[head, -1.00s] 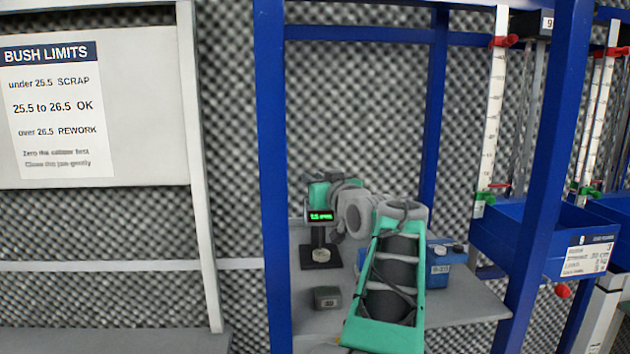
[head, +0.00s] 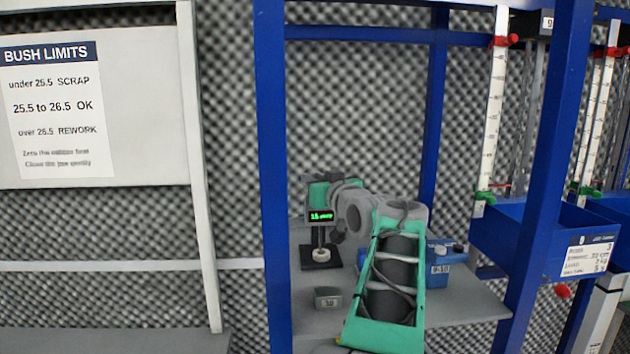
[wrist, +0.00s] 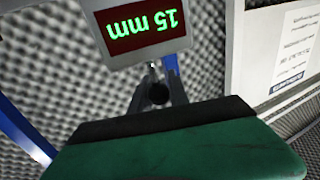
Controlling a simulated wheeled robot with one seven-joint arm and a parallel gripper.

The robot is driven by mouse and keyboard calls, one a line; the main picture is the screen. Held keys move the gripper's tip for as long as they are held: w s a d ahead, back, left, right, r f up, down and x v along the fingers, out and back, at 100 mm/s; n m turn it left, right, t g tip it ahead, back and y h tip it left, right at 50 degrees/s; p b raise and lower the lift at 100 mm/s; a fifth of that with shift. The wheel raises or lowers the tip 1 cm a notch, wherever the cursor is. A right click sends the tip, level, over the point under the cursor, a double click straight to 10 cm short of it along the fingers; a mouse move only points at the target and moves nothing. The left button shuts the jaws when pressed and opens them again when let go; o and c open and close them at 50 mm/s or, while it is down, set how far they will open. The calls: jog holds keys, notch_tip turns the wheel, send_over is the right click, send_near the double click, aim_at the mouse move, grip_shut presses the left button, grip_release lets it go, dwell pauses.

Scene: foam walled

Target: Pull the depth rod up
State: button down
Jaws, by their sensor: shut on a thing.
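The depth gauge stands on the grey bench, with a lit green readout (head: 320,215). In the wrist view its display (wrist: 140,22) appears upside down and reads 15 mm. Below the display, a thin rod with a dark round knob (wrist: 158,94), apparently the depth rod, shows just beyond my gripper (wrist: 158,108). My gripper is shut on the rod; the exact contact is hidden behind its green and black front. In the head view the green hand is beside and above the readout, and its fingertips are hidden. A pale ring-shaped part (head: 321,255) sits on the gauge's dark base.
A small grey block (head: 327,297) lies in front of the gauge. A blue box (head: 440,272) stands right of it, partly behind my arm. Blue frame posts (head: 270,180) flank the bench. A blue bin (head: 520,235) and scale strips are at right.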

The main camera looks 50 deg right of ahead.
notch_tip(320, 180, up, 4)
jog(key=shift+r+p, duration=0.1)
jog(key=shift+p, duration=0.45)
jog(key=c, duration=1.2)
grip_release()
jog(key=shift+c, duration=0.2)
jog(key=shift+s, duration=0.1)
jog(key=shift+s+a+f+b, duration=0.1)
jog(key=shift+s+f+b, duration=0.1)
jog(key=shift+s+b, duration=0.15)
jog(key=b+v, duration=0.2)
jog(key=v, duration=0.5)
